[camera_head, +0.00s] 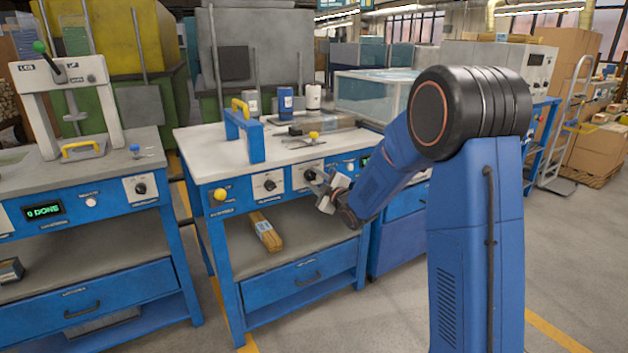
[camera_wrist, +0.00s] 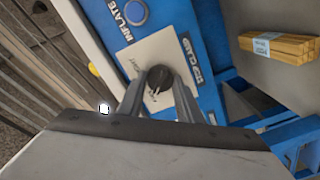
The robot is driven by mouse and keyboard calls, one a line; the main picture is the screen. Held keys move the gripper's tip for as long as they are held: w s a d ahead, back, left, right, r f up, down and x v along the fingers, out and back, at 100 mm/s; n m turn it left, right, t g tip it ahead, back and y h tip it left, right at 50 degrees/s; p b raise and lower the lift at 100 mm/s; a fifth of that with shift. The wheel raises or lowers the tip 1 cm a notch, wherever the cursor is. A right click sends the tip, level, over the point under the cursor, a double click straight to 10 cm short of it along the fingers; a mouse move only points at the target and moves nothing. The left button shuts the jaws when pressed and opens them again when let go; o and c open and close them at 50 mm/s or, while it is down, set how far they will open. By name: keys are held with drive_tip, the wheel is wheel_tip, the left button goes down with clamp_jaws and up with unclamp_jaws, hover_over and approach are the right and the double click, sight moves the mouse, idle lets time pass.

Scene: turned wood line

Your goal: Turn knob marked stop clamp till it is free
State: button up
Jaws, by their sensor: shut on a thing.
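The stop clamp knob (camera_wrist: 159,77) is black and round, on a pale square plate (camera_wrist: 137,58) on the blue bench front. The wrist view shows its label (camera_wrist: 190,60) beside it, sideways and partly covered by a finger. My gripper (camera_wrist: 160,88) is shut on the knob, one finger on each side of it. In the head view my gripper (camera_head: 316,180) is at the bench's front panel, and it hides much of the knob there.
Another black knob (camera_head: 269,185) and a yellow button (camera_head: 220,194) are to the left on the panel. A blue stand (camera_head: 250,138) is on the bench top. A bundle of wood strips (camera_head: 266,232) lies on the shelf below; it also shows in the wrist view (camera_wrist: 278,45).

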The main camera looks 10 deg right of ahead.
idle(0.4)
drive_tip(key=o, duration=1)
drive_tip(key=shift+o, duration=0.2)
drive_tip(key=shift+s, duration=0.1)
drive_tip(key=v, duration=1.7)
drive_tip(key=shift+s+d, duration=0.1)
